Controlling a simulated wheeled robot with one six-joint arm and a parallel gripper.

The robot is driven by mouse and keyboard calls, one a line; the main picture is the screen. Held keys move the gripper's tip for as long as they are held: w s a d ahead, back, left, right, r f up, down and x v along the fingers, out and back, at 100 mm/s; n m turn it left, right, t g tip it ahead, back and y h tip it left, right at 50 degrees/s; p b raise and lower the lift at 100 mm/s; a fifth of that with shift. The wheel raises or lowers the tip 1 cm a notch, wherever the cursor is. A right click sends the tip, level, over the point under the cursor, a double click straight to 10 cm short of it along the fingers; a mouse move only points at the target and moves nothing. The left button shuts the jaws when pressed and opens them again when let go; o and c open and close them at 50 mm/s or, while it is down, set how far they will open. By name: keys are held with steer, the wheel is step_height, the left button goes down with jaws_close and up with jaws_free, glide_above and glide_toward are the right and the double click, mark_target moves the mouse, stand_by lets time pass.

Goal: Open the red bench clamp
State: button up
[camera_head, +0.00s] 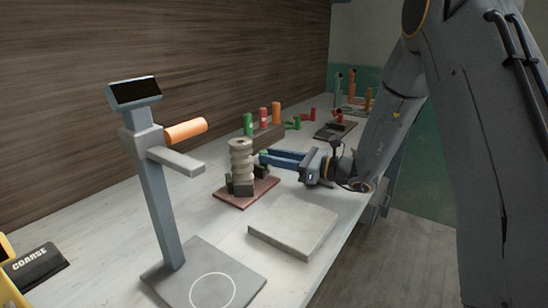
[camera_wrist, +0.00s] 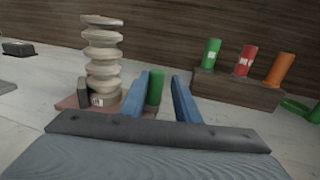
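A dull red base plate (camera_head: 233,196) carries dark blocks (camera_head: 241,188) around a beige ribbed column; this looks like the red bench clamp. The plate also shows in the wrist view (camera_wrist: 68,103). The beige column (camera_head: 242,160) stands upright on it. A short green upright cylinder (camera_wrist: 155,87) stands at its right in the wrist view. My gripper (camera_head: 264,157) has two blue fingers spread apart and pointing at the clamp. In the wrist view the green cylinder appears in the gap between them, near the left finger. Whether a finger touches it I cannot tell.
A brown block (camera_wrist: 236,90) holds green, red and orange cylinders behind the gripper. A grey slab (camera_head: 294,226) lies in front of it. A grey stand (camera_head: 165,210) with an orange handle (camera_head: 186,129) rises at left. Red and green pieces (camera_head: 311,114) lie farther back.

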steer(key=shift+s, duration=0.1)
steer(key=v, duration=0.7)
steer(key=shift+d+b, duration=0.35)
